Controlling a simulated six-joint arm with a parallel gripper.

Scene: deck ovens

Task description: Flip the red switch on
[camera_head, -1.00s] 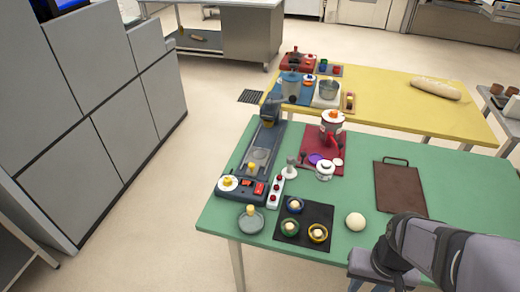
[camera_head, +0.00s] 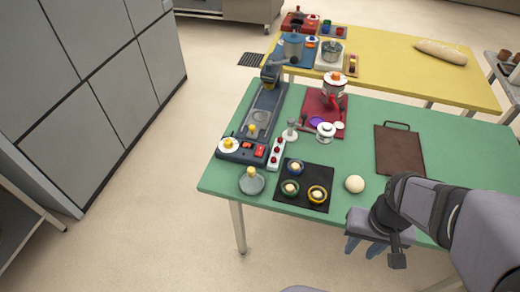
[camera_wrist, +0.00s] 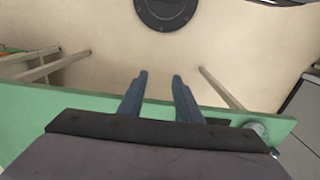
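A blue-grey machine (camera_head: 258,118) stands at the left end of the green table (camera_head: 352,202). Its front panel carries a red switch (camera_head: 260,151) and another small red part (camera_head: 247,146) beside it. Whether the switch is on or off is too small to tell. A white strip with several red buttons (camera_head: 277,153) lies just right of the panel. My gripper (camera_head: 367,249) is off the table's front edge, to the right of and well apart from the switch. In the wrist view my gripper (camera_wrist: 158,85) has its two fingers apart, with nothing between them.
A black mat (camera_head: 304,203) with several small bowls, a pale ball (camera_head: 355,184) and a glass-like lidded dish (camera_head: 251,182) lie near the front edge. A brown board (camera_head: 400,155) is at right. A red mat (camera_head: 324,100) with a red-and-white pot stands behind.

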